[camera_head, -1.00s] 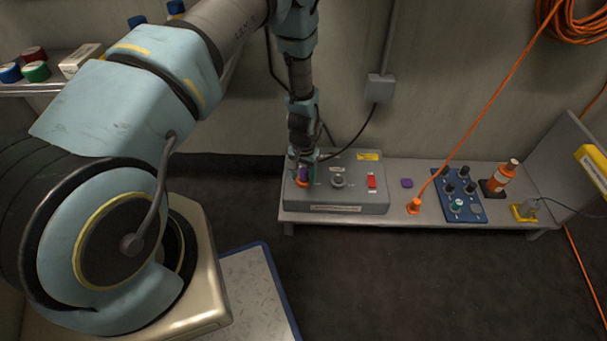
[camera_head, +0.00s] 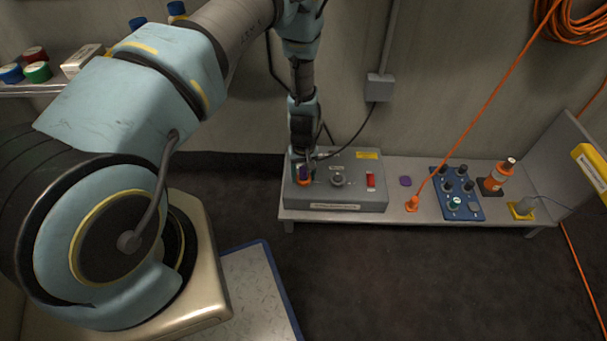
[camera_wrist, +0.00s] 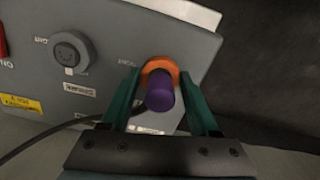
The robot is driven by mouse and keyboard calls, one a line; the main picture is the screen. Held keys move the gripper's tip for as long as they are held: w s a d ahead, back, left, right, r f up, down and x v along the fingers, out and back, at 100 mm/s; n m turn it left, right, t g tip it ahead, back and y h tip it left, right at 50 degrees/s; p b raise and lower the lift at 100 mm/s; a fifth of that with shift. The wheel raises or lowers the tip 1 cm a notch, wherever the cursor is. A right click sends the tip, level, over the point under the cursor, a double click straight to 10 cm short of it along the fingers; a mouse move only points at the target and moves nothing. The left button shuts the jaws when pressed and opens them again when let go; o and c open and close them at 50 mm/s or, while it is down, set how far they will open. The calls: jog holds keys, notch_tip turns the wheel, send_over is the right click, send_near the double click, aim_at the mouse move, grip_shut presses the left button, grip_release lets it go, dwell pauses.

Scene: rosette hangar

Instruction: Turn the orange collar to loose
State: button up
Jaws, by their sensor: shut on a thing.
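The orange collar (camera_wrist: 160,68) is a ring on the sloped face of a grey box (camera_head: 350,207), near the box's left end in the head view, where the collar (camera_head: 303,183) shows small. A purple cylinder (camera_wrist: 160,92) stands out from the middle of the collar. My gripper (camera_wrist: 160,76) has its two teal fingers on either side of the collar, shut on it, with the purple cylinder between them. In the head view my gripper (camera_head: 304,172) comes down on the box from above.
The box also carries a round grey connector (camera_head: 338,179) and a red switch (camera_head: 371,181). A black cable runs close behind my gripper. To the right on the bench are a purple piece (camera_head: 405,182), an orange plug (camera_head: 411,204), a blue knob panel (camera_head: 457,194) and an orange bottle (camera_head: 497,177).

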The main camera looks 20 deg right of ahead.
dwell(0.4)
jog(key=o, duration=1.4)
jog(key=shift+c, duration=0.2)
notch_tip(320, 180, up, 11)
jog(key=shift+f+p, duration=0.1)
jog(key=shift+p, duration=0.95)
